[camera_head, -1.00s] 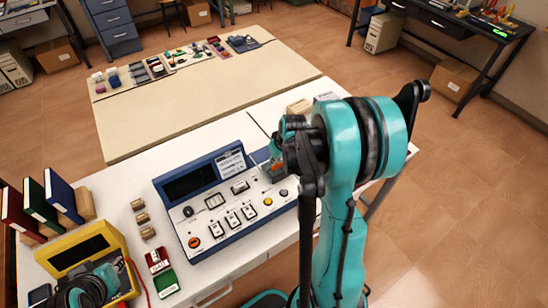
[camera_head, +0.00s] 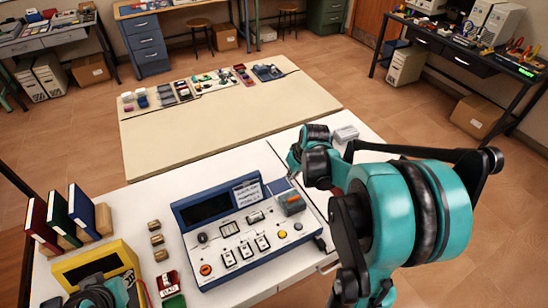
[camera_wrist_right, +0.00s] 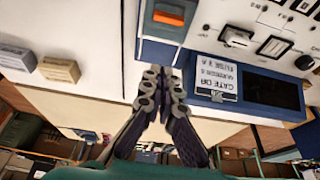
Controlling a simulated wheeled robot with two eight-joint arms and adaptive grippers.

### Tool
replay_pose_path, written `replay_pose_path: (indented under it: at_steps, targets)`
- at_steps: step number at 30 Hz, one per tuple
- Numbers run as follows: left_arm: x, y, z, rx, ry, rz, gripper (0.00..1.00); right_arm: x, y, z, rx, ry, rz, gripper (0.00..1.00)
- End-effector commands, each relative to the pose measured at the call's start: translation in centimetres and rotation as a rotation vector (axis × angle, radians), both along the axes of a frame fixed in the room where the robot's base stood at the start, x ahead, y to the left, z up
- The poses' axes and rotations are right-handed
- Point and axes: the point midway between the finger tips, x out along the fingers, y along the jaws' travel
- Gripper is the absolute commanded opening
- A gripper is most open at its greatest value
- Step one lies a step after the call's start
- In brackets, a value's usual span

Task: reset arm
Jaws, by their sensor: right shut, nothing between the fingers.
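My right arm reaches in from the lower right in the head view. Its gripper (camera_head: 294,164) is by the far right edge of the blue-framed control console (camera_head: 190,246), partly hidden by my wrist. In the right wrist view the gripper's fingers (camera_wrist_right: 162,78) are together and empty, apart from the orange switch. The grey switch housing with an orange part (camera_head: 291,202) is on the console's upper right; it also shows in the wrist view (camera_wrist_right: 168,18). A label card (camera_head: 248,192) stands by the dark display (camera_head: 206,208). My left gripper is not in view.
Left of the console are several small tan blocks (camera_head: 156,240), red and green items (camera_head: 169,283), a yellow box (camera_head: 88,262) and upright binders (camera_head: 58,216). A light box (camera_head: 346,133) lies behind my wrist. The beige tabletop (camera_head: 220,125) is mostly clear.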

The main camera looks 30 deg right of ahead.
Motion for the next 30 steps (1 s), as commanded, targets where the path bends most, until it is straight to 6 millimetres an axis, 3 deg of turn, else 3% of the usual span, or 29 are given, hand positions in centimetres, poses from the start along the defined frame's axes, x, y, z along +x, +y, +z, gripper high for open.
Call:
replay_pose_path:
  at_steps: [8, 14, 21, 24, 30]
  targets:
    - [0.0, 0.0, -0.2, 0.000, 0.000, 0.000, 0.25, -0.3, 0.7, 0.4, -0.003, -0.006, 0.002, 0.00]
    - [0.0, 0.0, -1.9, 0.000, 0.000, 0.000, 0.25, -2.4, 5.7, 2.2, -0.021, -0.055, 0.010, 0.00]
    - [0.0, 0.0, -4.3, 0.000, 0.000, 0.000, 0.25, -7.7, 13.1, 3.1, -0.031, -0.161, 0.021, 0.00]
    - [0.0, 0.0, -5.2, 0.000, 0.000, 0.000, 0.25, -9.8, 15.3, 2.8, -0.025, -0.205, 0.027, 0.00]
    - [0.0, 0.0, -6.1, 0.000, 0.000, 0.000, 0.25, -12.5, 17.7, 1.9, -0.009, -0.265, 0.034, 0.00]
